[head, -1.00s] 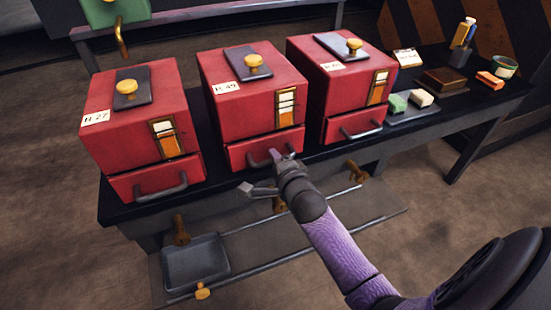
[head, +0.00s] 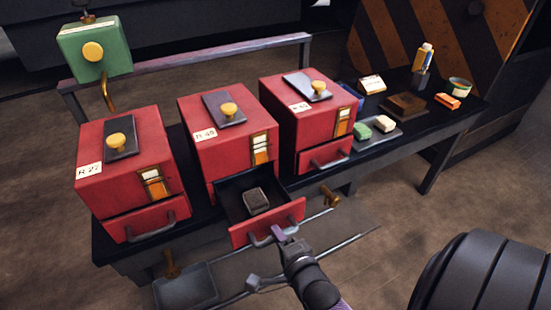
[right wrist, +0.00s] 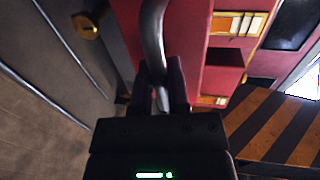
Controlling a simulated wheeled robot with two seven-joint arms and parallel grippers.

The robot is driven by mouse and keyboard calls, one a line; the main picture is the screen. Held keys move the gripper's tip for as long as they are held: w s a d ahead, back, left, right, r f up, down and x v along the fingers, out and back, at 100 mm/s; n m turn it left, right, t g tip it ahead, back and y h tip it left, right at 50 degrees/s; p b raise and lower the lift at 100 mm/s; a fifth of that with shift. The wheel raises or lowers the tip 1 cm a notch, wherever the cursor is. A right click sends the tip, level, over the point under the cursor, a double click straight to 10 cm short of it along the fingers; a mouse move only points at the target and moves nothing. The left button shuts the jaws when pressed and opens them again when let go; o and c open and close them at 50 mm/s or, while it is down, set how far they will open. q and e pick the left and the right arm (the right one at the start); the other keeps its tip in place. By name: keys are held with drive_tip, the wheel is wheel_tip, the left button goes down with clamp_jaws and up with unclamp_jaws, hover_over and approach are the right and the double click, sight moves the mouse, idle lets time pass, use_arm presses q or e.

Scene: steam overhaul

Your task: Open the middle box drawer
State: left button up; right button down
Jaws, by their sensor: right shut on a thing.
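The middle red box (head: 225,150) stands on the dark bench between two similar red boxes. Its drawer (head: 240,235) is pulled well out towards me, and a small dark block (head: 256,201) lies inside it. My right gripper (head: 279,237) is at the drawer's front, shut on the grey handle (head: 258,241). In the right wrist view the handle (right wrist: 153,45) runs down between my two dark fingers (right wrist: 162,95). My left gripper is not in view.
The left red box (head: 125,165) and right red box (head: 305,120) have shut drawers. A green box (head: 95,50) stands behind. Soap-like blocks on a tray (head: 385,138) and a brown block (head: 405,104) lie at the right. A grey pan (head: 185,287) sits below the bench.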

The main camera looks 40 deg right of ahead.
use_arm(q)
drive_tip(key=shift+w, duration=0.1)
use_arm(e)
drive_tip(key=shift+f, duration=0.1)
drive_tip(key=c, duration=0.6)
unclamp_jaws()
drive_tip(key=shift+c, duration=0.2)
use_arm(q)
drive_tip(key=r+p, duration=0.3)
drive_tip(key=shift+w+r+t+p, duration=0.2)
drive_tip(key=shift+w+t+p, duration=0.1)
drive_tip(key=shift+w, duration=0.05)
use_arm(e)
drive_tip(key=v, duration=1)
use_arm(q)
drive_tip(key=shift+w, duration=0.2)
